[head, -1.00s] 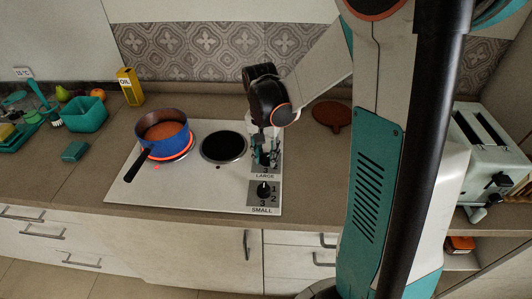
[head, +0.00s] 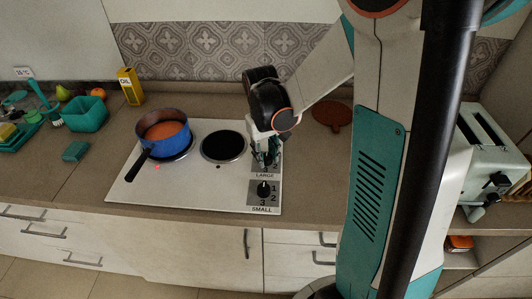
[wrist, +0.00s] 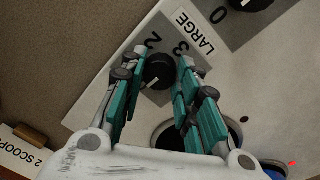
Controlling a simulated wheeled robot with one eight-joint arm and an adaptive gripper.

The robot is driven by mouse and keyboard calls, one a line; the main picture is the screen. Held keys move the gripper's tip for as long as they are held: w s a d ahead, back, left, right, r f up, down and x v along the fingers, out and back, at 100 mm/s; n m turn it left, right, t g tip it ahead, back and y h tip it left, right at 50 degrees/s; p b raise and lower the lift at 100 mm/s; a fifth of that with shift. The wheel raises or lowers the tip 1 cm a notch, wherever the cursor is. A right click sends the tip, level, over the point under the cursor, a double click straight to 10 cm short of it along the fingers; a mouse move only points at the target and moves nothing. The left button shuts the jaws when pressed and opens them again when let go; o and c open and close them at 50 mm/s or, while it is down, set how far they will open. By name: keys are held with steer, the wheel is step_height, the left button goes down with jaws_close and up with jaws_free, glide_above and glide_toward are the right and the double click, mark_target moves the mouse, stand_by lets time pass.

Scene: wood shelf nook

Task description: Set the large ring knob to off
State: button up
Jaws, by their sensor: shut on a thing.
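The large ring knob (wrist: 158,74) is a round black knob on a grey panel marked LARGE, with 2 and 3 visible in the wrist view. My gripper (wrist: 162,57) has its teal fingers on either side of this knob, shut on it. A light mark shows at the knob's lower edge, but I cannot tell exactly which setting it points to. In the head view my gripper (head: 266,158) is over the LARGE panel and hides most of the knob. The blue pot (head: 148,148) of orange food sits on the left ring, which shows no red glow.
The small ring knob (head: 263,188) is just in front, on the same white hob (head: 200,193). The black right-hand ring (head: 222,146) is bare. A red light (head: 157,168) shines near the pot. A brown trivet (head: 332,114) lies behind right; a toaster (head: 490,150) stands far right.

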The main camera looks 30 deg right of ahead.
steer(key=shift+n, duration=0.4)
steer(key=o, duration=1.1)
steer(key=shift+c, duration=0.2)
steer(key=shift+r, duration=0.1)
step_height(320, 180, up, 12)
steer(key=shift+a, duration=0.35)
